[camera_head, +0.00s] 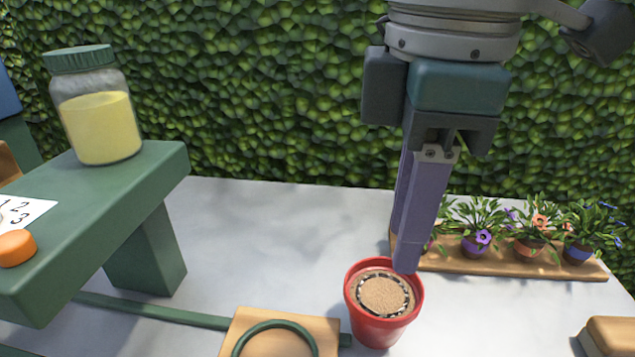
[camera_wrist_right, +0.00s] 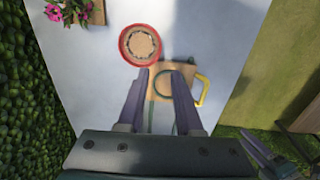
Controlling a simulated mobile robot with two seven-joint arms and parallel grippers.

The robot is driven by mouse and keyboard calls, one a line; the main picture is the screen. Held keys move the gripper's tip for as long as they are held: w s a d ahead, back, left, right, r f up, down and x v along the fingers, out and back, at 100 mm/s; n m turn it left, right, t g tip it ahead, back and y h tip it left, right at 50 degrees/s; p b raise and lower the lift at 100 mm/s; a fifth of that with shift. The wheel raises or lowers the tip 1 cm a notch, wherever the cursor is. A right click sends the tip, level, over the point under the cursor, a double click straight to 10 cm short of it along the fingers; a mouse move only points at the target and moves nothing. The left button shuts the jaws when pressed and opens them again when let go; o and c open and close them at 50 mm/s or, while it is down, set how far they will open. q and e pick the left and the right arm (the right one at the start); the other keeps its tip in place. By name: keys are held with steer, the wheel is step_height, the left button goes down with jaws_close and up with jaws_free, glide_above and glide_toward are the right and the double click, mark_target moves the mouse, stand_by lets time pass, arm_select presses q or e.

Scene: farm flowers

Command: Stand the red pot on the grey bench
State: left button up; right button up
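The red pot (camera_head: 374,328) stands upright on the light grey bench top (camera_head: 245,235), filled with brown soil with a dark-and-white ring on it. My right gripper (camera_head: 403,262) points down, its fingertips overlapping the pot's back rim in the head view. In the right wrist view the right gripper (camera_wrist_right: 160,85) has its two purple fingers apart with nothing between them. The pot (camera_wrist_right: 125,48) lies beyond the fingertips, slightly left, and no finger is around it. A purple-grey part, seemingly my left gripper (camera_wrist_right: 268,155), shows at the lower right; its opening is unclear.
A wooden board with a green ring (camera_head: 240,325) lies left of the pot. A wooden tray (camera_head: 500,266) of several flowering pots is behind right. A green stand (camera_head: 130,190) holds a yellow-filled jar (camera_head: 100,125) and an orange cap (camera_head: 15,248). A leafy hedge (camera_head: 270,90) closes the back.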

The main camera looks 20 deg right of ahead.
steer(key=s+a+f+m+t+y, duration=0.2)
steer(key=s+a+f+m+y, duration=0.15)
steer(key=a+f, duration=0.4)
steer(key=s+d+f+m+h, duration=0.1)
steer(key=s+d+m, duration=0.1)
steer(key=s+d, duration=0.1)
steer(key=s+d+f+m+h, duration=0.1)
steer(key=s+d+f+m, duration=0.1)
steer(key=d, duration=0.1)
steer(key=s+d+f+m+h, duration=0.1)
steer(key=s+d+m, duration=0.1)
steer(key=s+d, duration=0.1)
steer(key=shift+s+d+f+t, duration=0.2)
steer(key=shift+s+t, duration=0.1)
steer(key=shift+t, duration=0.1)
steer(key=shift+r, duration=0.1)
